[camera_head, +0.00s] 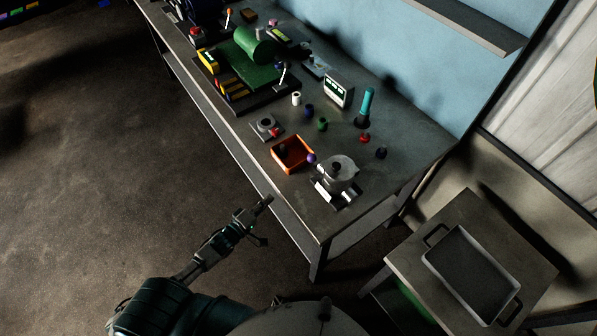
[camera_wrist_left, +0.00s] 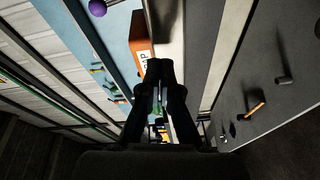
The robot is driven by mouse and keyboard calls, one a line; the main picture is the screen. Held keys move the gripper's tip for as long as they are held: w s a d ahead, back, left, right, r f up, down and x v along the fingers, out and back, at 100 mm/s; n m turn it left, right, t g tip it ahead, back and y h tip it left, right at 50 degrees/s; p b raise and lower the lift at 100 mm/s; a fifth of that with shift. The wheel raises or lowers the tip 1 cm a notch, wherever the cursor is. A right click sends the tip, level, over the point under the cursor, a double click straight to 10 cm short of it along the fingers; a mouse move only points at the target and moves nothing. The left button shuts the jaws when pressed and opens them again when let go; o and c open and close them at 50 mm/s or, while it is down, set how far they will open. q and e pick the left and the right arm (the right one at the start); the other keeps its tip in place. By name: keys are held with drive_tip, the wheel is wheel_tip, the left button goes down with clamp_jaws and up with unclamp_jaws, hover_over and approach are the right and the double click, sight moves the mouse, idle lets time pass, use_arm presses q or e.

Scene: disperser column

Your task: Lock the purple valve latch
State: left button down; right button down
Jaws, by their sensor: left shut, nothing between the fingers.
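A small purple ball-shaped knob (camera_head: 312,158), likely the valve latch, sits at the left side of a grey metal vessel (camera_head: 340,171) near the front right of the workbench. A purple ball (camera_wrist_left: 97,8) also shows at the top left edge of the left wrist view. My left gripper (camera_head: 264,204) is in front of the bench's front edge, below and left of the vessel in the head view, apart from the knob. It is shut and empty; its fingers (camera_wrist_left: 160,68) are close together in the left wrist view. My right gripper is not in view.
An orange bin (camera_head: 279,160) stands left of the vessel, close to the knob; it also shows in the wrist view (camera_wrist_left: 139,32). Several small knobs, a display box (camera_head: 338,89) and a teal-handled tool (camera_head: 366,104) stand behind. A grey tray (camera_head: 431,263) lies at right.

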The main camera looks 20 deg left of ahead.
use_arm(q)
wheel_tip(320, 180, up, 8)
drive_tip(key=s+d+n+h, duration=0.1)
drive_tip(key=d+h, duration=0.1)
drive_tip(key=shift+s+d+f+t+h, duration=0.2)
drive_tip(key=shift+d+t+h, duration=0.1)
drive_tip(key=shift+t, duration=0.1)
drive_tip(key=shift+w, duration=0.1)
drive_tip(key=p, duration=0.2)
approach(315, 162)
drive_tip(key=w+r, duration=0.1)
drive_tip(key=w+d+r, duration=0.1)
drive_tip(key=w, duration=0.1)
drive_tip(key=w+r, duration=0.1)
drive_tip(key=shift+w+d+r, duration=0.1)
drive_tip(key=shift+w+d, duration=0.1)
drive_tip(key=shift+d, duration=0.1)
drive_tip(key=shift+r, duration=0.1)
